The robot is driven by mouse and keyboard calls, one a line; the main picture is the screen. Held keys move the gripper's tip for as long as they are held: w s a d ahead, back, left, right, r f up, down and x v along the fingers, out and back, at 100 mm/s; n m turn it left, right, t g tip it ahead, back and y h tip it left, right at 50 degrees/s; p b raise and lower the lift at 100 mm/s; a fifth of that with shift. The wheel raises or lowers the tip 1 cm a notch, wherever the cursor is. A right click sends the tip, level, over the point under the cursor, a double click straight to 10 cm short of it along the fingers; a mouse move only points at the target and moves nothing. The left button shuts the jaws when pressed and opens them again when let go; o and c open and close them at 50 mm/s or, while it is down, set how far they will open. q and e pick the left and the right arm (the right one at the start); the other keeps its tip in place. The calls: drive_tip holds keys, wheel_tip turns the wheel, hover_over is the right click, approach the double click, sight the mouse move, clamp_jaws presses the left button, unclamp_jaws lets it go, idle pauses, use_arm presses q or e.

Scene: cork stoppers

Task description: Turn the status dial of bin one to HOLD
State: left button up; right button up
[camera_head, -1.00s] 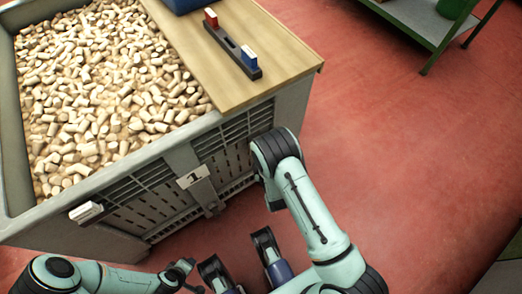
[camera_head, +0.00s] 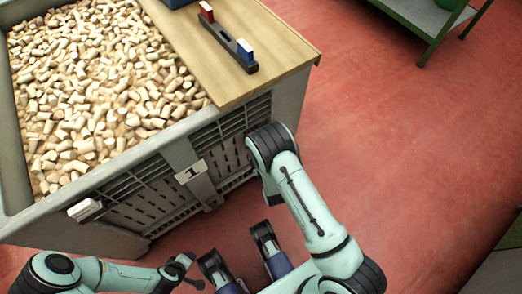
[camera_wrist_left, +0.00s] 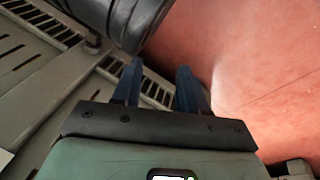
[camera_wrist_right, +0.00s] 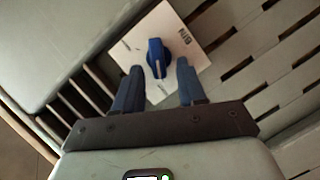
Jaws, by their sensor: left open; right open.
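The status dial is a blue knob (camera_wrist_right: 156,52) on a white plate (camera_wrist_right: 189,55) on the slatted bin wall, in the right wrist view. A pale mark shows at the knob's lower end, toward my gripper. My left gripper (camera_wrist_left: 158,72) is open and empty near the bin's slatted wall.
Corks (camera_head: 85,90) fill the bin. A wooden board (camera_head: 265,35) on it carries a dark holder (camera_head: 228,42) with red and blue ends. A white piece (camera_head: 84,208) sits at the bin's near rim. Red floor (camera_head: 410,160) is free at right, before a green shelf (camera_head: 430,25).

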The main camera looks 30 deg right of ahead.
use_arm(q)
drive_tip(key=shift+h, duration=0.3)
drive_tip(key=r+p, duration=0.1)
drive_tip(key=s+d+r, duration=0.1)
drive_tip(key=d+r+p, duration=0.1)
drive_tip(key=shift+s+r+p, duration=0.2)
drive_tip(key=shift+s+p, duration=0.1)
use_arm(e)
drive_tip(key=v, duration=1.3)
use_arm(q)
drive_tip(key=shift+a, duration=0.1)
use_arm(e)
drive_tip(key=shift+a+f, duration=0.1)
drive_tip(key=shift+f, duration=0.05)
